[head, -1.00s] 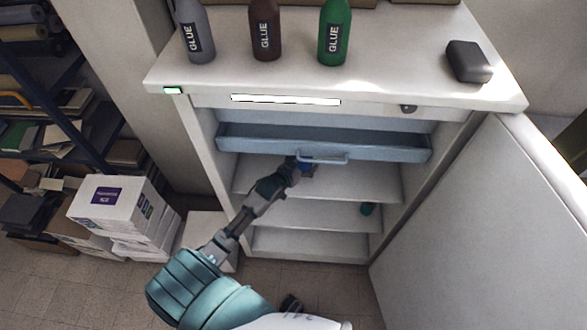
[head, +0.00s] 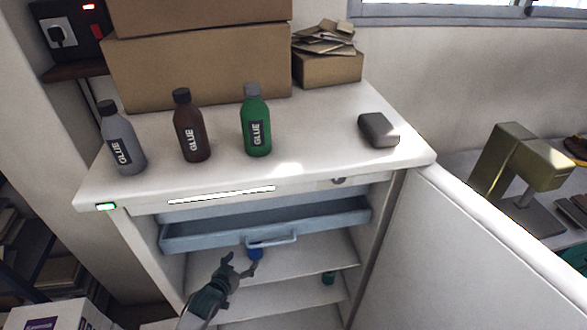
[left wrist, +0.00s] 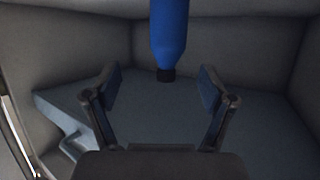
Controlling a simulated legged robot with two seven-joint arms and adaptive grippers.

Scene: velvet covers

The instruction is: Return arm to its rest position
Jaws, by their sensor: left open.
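My left gripper (head: 243,264) is open and empty, in front of the cabinet's upper shelf, just below the pulled-out blue-grey drawer (head: 180,238). A blue bottle (head: 256,254) stands on that shelf behind the gripper, partly hidden by the drawer. In the left wrist view the blue bottle (left wrist: 169,35) appears upside down, beyond the two spread fingers (left wrist: 160,88) and apart from them. The drawer handle (head: 272,240) is just above the gripper in the head view. My right gripper is not in view.
The white cabinet top (head: 310,125) holds grey (head: 122,140), brown (head: 191,128) and green (head: 257,125) glue bottles and a dark grey block (head: 379,130). The cabinet door (head: 450,260) stands open at the right. A small green item (head: 328,278) is on a lower shelf.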

